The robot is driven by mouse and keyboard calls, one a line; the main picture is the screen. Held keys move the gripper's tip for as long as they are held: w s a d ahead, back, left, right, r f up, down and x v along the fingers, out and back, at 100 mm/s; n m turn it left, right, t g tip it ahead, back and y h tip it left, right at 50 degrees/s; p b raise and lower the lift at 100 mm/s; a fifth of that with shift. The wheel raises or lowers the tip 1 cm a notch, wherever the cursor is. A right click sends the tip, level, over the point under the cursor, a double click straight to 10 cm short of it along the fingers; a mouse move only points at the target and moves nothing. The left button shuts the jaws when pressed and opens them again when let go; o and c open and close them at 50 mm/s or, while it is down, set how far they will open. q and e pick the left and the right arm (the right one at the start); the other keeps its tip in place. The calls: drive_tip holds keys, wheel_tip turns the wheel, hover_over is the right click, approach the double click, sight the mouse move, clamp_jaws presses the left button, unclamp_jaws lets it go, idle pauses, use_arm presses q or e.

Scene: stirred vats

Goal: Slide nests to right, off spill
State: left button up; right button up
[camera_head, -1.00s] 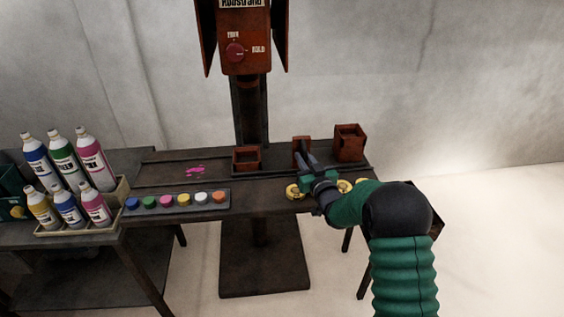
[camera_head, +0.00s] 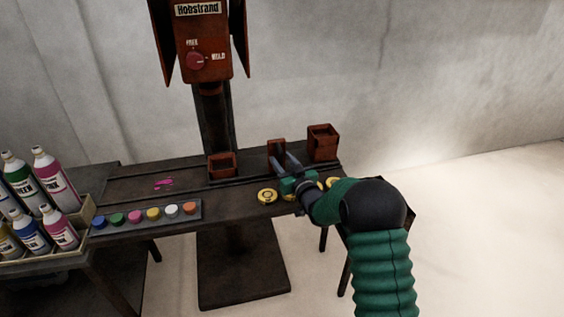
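Three small red square nests stand along a dark rail on the table: the left nest (camera_head: 221,167), the middle nest (camera_head: 276,148) and the taller right nest (camera_head: 322,143). A pink spill (camera_head: 163,184) lies on the table to the left of the left nest, apart from it. My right gripper (camera_head: 281,157) reaches in at the middle nest. Its two grey fingers show apart, with a gap between them. They hide part of that nest, and I cannot tell whether they touch it. My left gripper is not in view.
A tray of coloured paint pots (camera_head: 147,215) sits at the table's front left. A crate of bottles (camera_head: 45,255) stands further left. Yellow round discs (camera_head: 267,195) lie near the front edge beside my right arm. A red machine head (camera_head: 203,45) on a column rises behind the table.

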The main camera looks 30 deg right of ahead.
drive_tip(key=shift+s+a, duration=0.1)
drive_tip(key=shift+s, duration=0.1)
drive_tip(key=s+a+p, duration=0.1)
drive_tip(key=s, duration=1.5)
drive_tip(key=shift+s, duration=0.2)
drive_tip(key=shift+a+f, duration=0.1)
